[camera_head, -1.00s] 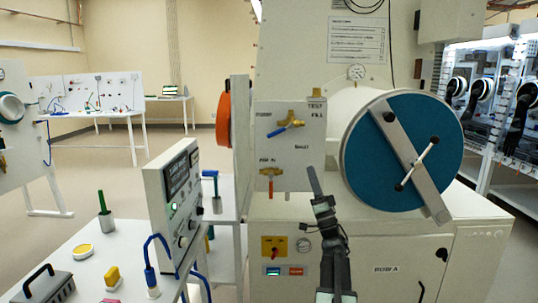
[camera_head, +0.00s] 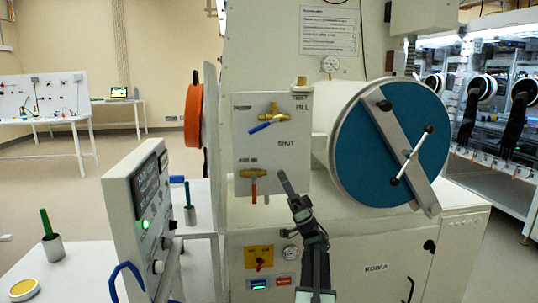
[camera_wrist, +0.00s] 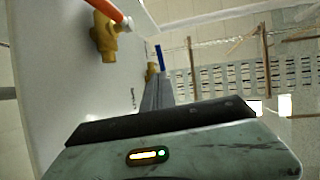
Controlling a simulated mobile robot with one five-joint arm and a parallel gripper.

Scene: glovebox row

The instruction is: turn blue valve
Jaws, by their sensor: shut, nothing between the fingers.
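The blue valve (camera_head: 262,127) is a blue lever on a brass body, high on a white panel (camera_head: 300,168). Its lever slants down to the left in the head view. In the wrist view the blue lever (camera_wrist: 161,58) shows small beyond my fingers, with part of its brass body beside it. My gripper (camera_head: 282,174) is shut and empty, below and slightly right of the blue valve, apart from it in the picture. The fingers (camera_wrist: 157,92) also show in the wrist view.
A second brass valve with an orange-red handle (camera_head: 253,190) sits lower on the panel, left of my gripper. A large blue round door (camera_head: 350,150) with a crossbar stands to the right. A control box (camera_head: 140,215) and table stand at left.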

